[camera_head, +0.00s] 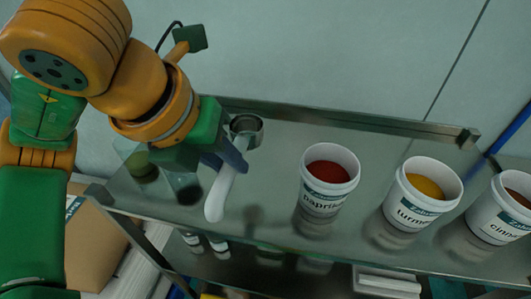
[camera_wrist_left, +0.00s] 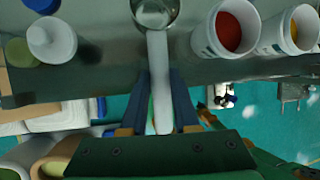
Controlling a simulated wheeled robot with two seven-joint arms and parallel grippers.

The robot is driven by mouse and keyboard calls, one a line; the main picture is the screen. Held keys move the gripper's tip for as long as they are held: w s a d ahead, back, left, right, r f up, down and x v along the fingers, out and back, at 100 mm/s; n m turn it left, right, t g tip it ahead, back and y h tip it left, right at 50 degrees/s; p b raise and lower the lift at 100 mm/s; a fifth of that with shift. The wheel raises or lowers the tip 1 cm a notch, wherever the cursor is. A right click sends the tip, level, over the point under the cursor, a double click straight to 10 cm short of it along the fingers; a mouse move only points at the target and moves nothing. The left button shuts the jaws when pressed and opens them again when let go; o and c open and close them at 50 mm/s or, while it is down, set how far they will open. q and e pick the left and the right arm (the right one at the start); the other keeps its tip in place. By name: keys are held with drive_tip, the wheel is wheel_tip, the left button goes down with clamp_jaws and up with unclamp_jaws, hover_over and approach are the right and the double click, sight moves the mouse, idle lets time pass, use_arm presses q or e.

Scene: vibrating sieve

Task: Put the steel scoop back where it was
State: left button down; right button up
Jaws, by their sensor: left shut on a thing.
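The steel scoop (camera_head: 246,131) has a round metal cup and a long pale handle (camera_head: 219,193). My left gripper (camera_head: 232,163) is shut on the handle, with the cup pointing toward the back of the steel shelf (camera_head: 283,150). The scoop seems held a little above the shelf; the exact gap is hard to tell. In the left wrist view the handle (camera_wrist_left: 160,75) runs between the two blue fingers (camera_wrist_left: 163,95), and the cup (camera_wrist_left: 155,10) is cut off by the top edge. My right gripper is not in view.
Open white tubs of paprika (camera_head: 329,176), turmeric (camera_head: 421,193) and cinnamon (camera_head: 500,207) stand to the right. A white-topped jar (camera_wrist_left: 52,40) stands left of the scoop in the wrist view. The shelf has a raised back rim (camera_head: 350,121). A cardboard box (camera_head: 95,245) is below left.

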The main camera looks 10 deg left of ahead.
use_arm(q)
drive_tip(key=w+f, duration=0.2)
drive_tip(key=w, duration=0.1)
drive_tip(key=w+a+f+p, duration=0.1)
drive_tip(key=w+f, duration=0.2)
drive_tip(key=w, duration=0.1)
drive_tip(key=w+a+f+p, duration=0.1)
drive_tip(key=w+f, duration=0.2)
drive_tip(key=shift+w+a+f, duration=0.1)
drive_tip(key=shift+w+f, duration=0.15)
wheel_tip(320, 180, down, 3)
drive_tip(key=shift+f, duration=0.15)
drive_tip(key=c, duration=0.7)
unclamp_jaws()
drive_tip(key=shift+o, duration=0.2)
